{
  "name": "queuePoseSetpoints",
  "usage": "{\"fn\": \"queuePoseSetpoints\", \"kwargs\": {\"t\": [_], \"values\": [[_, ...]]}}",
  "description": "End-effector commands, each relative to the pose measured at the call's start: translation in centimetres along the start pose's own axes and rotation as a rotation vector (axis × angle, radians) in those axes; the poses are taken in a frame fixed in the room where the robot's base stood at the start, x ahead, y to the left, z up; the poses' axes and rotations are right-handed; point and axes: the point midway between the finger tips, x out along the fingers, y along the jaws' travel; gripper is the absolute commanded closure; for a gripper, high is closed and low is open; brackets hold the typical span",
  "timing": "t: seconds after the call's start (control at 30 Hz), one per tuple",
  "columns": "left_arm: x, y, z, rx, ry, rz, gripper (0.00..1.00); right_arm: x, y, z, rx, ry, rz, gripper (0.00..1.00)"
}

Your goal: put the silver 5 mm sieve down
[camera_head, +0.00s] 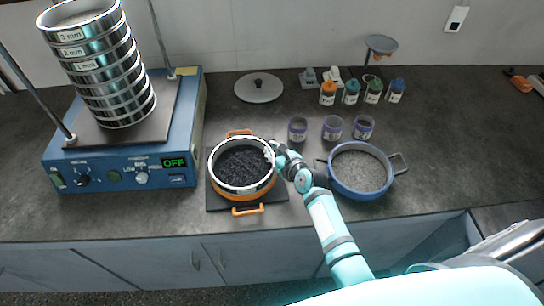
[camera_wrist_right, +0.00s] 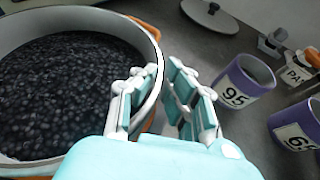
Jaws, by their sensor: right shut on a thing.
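A silver sieve (camera_head: 218,150) shows as a bright metal ring at the top of an orange pot (camera_head: 262,188), with dark granular pieces inside the ring. Its rim also shows in the wrist view (camera_wrist_right: 152,47), with a little orange behind and below it. The sieve looks level; whether it touches the pot is hard to tell. No size label is readable on it. My right gripper (camera_head: 272,152) is at the ring's right side. In the wrist view its fingers (camera_wrist_right: 160,98) are shut on the sieve's rim. My left gripper is not in view.
A blue shaker (camera_head: 120,178) with stacked sieves (camera_head: 110,75) stands at left. A blue pot (camera_head: 362,190) of grey grains is at right. Purple cups (camera_head: 332,128), several small bottles (camera_head: 351,92) and a lid (camera_head: 259,88) stand behind. The counter between lid and cups is clear.

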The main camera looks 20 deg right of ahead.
Motion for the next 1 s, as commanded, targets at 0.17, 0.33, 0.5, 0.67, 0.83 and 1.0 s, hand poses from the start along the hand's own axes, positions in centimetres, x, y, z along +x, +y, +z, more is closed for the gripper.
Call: {"fn": "queuePoseSetpoints", "kwargs": {"t": [0.17,0.33,0.5,0.67,0.83,1.0], "values": [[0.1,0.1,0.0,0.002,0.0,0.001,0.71,0.0,0.0,0.0,0.0,-0.003,0.0,1.0],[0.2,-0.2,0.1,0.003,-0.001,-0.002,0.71,0.1,0.0,-0.2,0.0,0.0,0.0,0.93],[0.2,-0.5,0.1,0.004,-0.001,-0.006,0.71,0.1,0.0,-0.2,0.0,-0.001,0.0,0.71],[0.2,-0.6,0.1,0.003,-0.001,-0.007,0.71,0.1,0.0,-0.2,0.0,-0.001,0.001,0.71],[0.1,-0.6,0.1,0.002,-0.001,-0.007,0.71,-0.2,0.1,-0.1,0.0,0.0,0.001,0.71],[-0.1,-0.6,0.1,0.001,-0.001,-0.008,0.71,-2.5,0.1,-0.1,0.001,-0.001,0.001,0.71]]}}
